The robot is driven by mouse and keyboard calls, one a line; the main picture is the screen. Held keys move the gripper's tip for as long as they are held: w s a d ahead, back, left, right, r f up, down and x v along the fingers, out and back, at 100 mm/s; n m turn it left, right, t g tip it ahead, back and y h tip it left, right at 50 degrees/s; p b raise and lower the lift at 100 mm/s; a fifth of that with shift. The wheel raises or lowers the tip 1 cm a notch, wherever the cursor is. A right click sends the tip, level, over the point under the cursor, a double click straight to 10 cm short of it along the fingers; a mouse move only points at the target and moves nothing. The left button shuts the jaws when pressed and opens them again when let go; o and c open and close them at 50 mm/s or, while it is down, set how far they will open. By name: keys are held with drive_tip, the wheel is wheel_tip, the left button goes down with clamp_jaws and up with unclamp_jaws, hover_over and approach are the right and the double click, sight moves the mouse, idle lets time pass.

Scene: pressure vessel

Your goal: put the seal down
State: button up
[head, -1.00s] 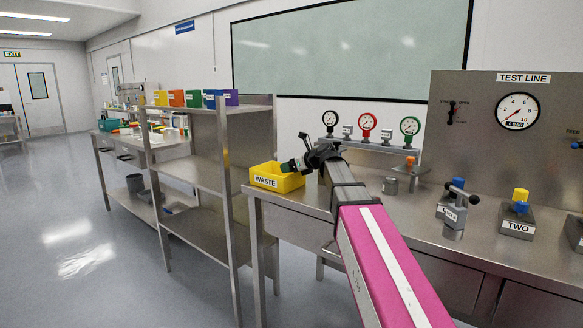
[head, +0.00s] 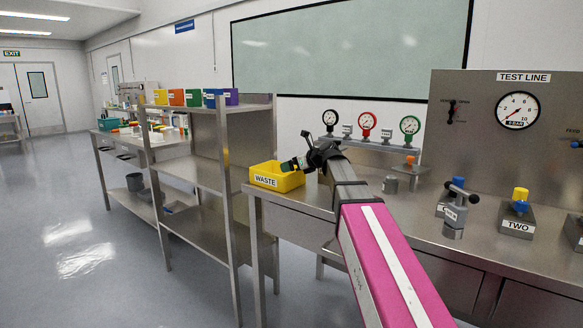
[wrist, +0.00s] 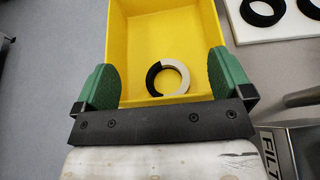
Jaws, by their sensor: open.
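The seal (wrist: 167,77), a ring that is part black and part pale, lies flat on the floor of the yellow bin in the wrist view. The bin is labelled WASTE in the head view (head: 265,181), and its yellow wall shows in the wrist view (wrist: 213,30). My gripper (wrist: 167,82) is open, its two green fingers spread wide on either side of the seal and apart from it. In the head view my gripper (head: 288,166) is at the bin's right rim, and the seal is hidden there.
A white tray (wrist: 245,28) with black rings stands right of the bin in the wrist view. A labelled metal part (wrist: 292,150) is at lower right. A steel shelf (head: 200,171) stands left of the bin.

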drive_tip(key=v, duration=1.1)
drive_tip(key=shift+a+r, duration=0.1)
drive_tip(key=shift+a, duration=0.05)
